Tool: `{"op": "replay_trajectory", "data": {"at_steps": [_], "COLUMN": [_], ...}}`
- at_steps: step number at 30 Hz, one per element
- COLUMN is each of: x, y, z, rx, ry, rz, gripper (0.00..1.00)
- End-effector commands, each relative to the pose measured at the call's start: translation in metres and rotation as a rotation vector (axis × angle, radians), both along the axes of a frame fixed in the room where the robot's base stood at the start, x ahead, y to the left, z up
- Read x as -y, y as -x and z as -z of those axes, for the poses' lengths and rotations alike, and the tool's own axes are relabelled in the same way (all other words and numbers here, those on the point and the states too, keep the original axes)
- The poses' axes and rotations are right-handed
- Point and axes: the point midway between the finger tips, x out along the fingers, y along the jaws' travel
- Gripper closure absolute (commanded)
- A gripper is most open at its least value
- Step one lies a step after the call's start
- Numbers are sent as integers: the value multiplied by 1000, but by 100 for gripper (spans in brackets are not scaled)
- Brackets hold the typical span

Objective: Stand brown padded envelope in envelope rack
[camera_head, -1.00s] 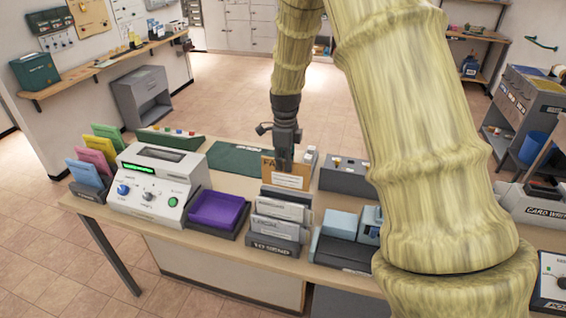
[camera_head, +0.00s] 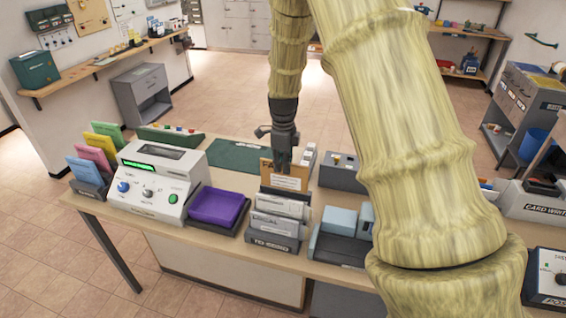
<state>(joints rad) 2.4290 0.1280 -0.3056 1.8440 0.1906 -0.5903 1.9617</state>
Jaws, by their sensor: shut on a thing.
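My gripper (camera_head: 283,163) points down over the middle of the table and is shut on the top of the brown padded envelope (camera_head: 267,170). The envelope is upright, with a white label on its front. Its lower edge is hidden behind the envelope rack (camera_head: 276,243), a dark stepped rack with white and grey envelopes standing in its slots. The envelope is at the rack's back end. I cannot tell whether its bottom is inside a slot.
Left of the rack are a purple tray (camera_head: 217,207) and a white machine (camera_head: 150,180) with a green display. Blue boxes (camera_head: 340,222) stand on a dark base to the right. A grey box (camera_head: 342,173) sits behind them. A green mat (camera_head: 237,154) lies at the back.

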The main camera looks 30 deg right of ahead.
Motion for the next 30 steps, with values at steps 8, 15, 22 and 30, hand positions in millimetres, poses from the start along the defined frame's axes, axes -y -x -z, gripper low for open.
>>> {"op": "replay_trajectory", "data": {"at_steps": [8,15,22,30], "x": [0,0,0,0], "y": [1,2,2,1], "z": [13,22,23,28], "rx": [-1,-1,0,0], "ry": [-1,0,0,0], "rz": [1,0,0,1], "gripper": [100,100,100,100]}}
